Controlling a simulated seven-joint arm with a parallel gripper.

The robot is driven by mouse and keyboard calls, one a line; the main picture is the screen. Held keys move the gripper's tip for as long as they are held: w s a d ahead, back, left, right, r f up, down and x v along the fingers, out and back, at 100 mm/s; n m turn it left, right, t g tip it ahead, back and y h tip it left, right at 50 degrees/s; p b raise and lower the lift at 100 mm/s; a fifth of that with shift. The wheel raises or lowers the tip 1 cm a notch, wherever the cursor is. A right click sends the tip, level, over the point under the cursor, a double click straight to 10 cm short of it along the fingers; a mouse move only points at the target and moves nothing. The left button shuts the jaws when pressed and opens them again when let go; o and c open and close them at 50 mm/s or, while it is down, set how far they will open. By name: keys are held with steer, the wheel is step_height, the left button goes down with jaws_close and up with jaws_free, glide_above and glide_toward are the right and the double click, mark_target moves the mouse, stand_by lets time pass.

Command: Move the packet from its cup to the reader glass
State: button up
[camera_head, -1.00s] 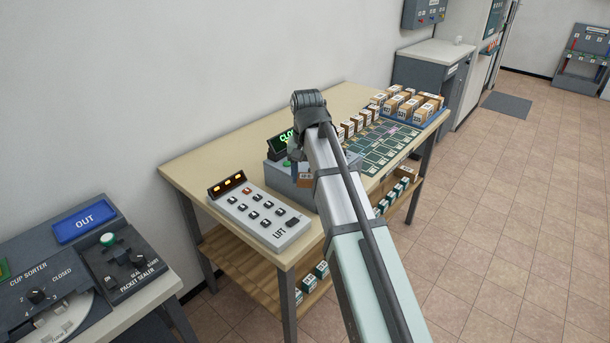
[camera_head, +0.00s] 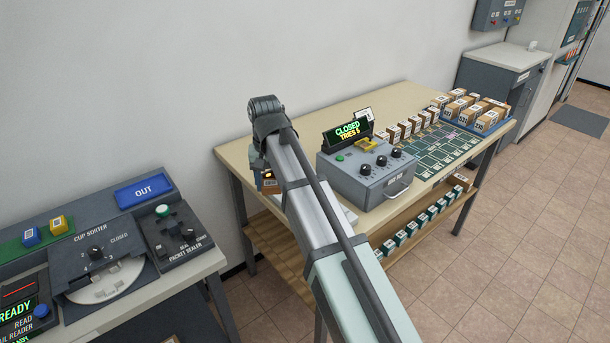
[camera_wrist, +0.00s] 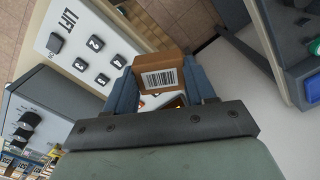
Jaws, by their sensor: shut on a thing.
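My gripper (camera_wrist: 160,86) is shut on a small brown packet (camera_wrist: 158,77) with a white barcode label, held between its two fingers in the wrist view. In the head view the packet (camera_head: 271,186) shows at the arm's end, near the left end of the wooden table. The mail reader (camera_head: 20,312) is at the lower left, its display lit "READY", partly cut off by the picture edge. Its glass cannot be made out clearly. The cup sorter (camera_head: 75,268), with a pale round disc, stands beside it.
The packet sealer (camera_head: 175,236) and blue OUT tray (camera_head: 143,191) are on the left bench. Two small cubes, blue and yellow, sit behind the sorter. A grey box (camera_head: 365,178) reading "CLOSED" stands on the table. The lift panel (camera_wrist: 85,45) shows in the wrist view. A floor gap separates bench and table.

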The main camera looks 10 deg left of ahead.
steer(key=s+a+f+n, duration=0.2)
steer(key=s+a, duration=0.8)
steer(key=a, duration=0.7)
steer(key=s+a+f+n, duration=0.1)
steer(key=s+a+n, duration=0.2)
steer(key=s+a, duration=0.7)
steer(key=s+a+f+n, duration=0.2)
steer(key=s+a, duration=0.8)
steer(key=a, duration=1.4)
steer(key=shift+s+a+f+n, duration=0.1)
steer(key=shift+s+f+n, duration=0.2)
steer(key=shift+s+f, duration=0.05)
glide_above(20, 290)
steer(key=shift+f, duration=0.45)
steer(key=shift+a+m, duration=0.15)
steer(key=shift+m, duration=0.25)
steer(key=shift+f, duration=2.1)
steer(key=shift+f, duration=0.6)
steer(key=o, duration=1.4)
steer(key=shift+c, duration=0.2)
